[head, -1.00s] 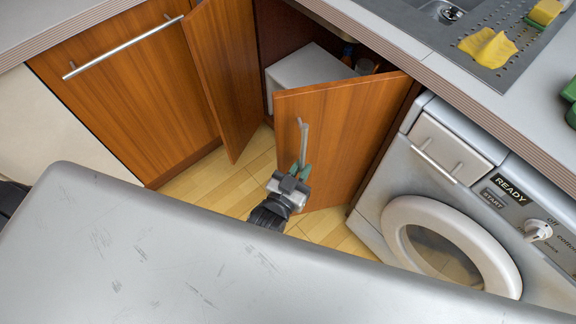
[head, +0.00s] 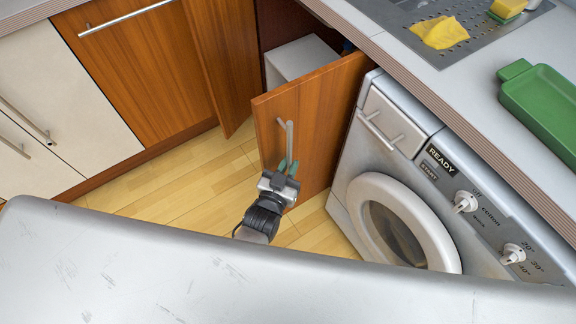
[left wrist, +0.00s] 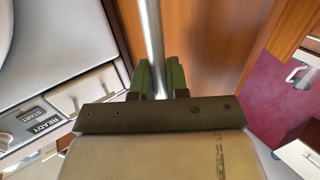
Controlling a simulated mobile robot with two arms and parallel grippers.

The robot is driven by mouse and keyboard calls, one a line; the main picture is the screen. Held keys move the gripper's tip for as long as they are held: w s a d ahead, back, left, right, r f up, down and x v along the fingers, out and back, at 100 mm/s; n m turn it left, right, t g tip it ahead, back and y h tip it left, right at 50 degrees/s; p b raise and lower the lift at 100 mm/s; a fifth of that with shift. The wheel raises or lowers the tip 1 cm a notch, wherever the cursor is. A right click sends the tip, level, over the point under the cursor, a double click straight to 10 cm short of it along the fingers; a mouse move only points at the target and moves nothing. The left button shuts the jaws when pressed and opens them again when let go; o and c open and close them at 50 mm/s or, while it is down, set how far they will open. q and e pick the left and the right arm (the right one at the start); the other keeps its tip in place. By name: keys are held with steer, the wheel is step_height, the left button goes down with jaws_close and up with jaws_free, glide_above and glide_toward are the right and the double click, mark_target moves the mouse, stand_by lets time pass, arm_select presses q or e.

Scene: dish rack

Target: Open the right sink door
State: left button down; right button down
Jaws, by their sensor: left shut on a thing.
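The right sink door (head: 308,112) is a wooden panel that stands partly open, swung out from the cabinet toward the washing machine. Its metal bar handle (head: 289,138) is upright near the free edge. My left gripper (head: 288,168) is shut on the lower part of this handle. In the left wrist view the green fingers (left wrist: 158,78) sit on both sides of the handle bar (left wrist: 152,35), with the door panel (left wrist: 205,45) behind. The left sink door (head: 218,65) also stands open. My right gripper is not in view.
The washing machine (head: 345,195) stands close to the right of the door. A grey box (head: 300,60) is inside the cabinet. The counter above holds a yellow cloth (head: 440,33) and a green tray (head: 545,105). Wooden floor (head: 165,190) is free at the left.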

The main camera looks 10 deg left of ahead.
arm_select(q)
steer(key=shift+w+d+r, duration=0.1)
steer(key=shift+r, duration=0.1)
steer(key=c, duration=1.1)
jaws_free()
steer(key=shift+f, duration=0.15)
steer(key=shift+c, duration=0.2)
steer(key=v, duration=1)
steer(key=shift+s+p, duration=0.3)
steer(key=shift+s, duration=0.05)
steer(key=s+a+f+g+p, duration=0.2)
steer(key=s+f+g+p, duration=0.25)
steer(key=f, duration=0.65)
steer(key=s+a+f+g+y+p, duration=0.2)
steer(key=s+a+f+g, duration=0.4)
steer(key=s, duration=0.5)
steer(key=s+a+f+g+y+p, duration=0.2)
steer(key=s+a+f+g, duration=0.4)
steer(key=s, duration=0.5)
step_height(320, 180, down, 2)
steer(key=shift+s+a+f+p, duration=0.1)
steer(key=shift+s+a+p, duration=0.2)
steer(key=shift+a, duration=0.05)
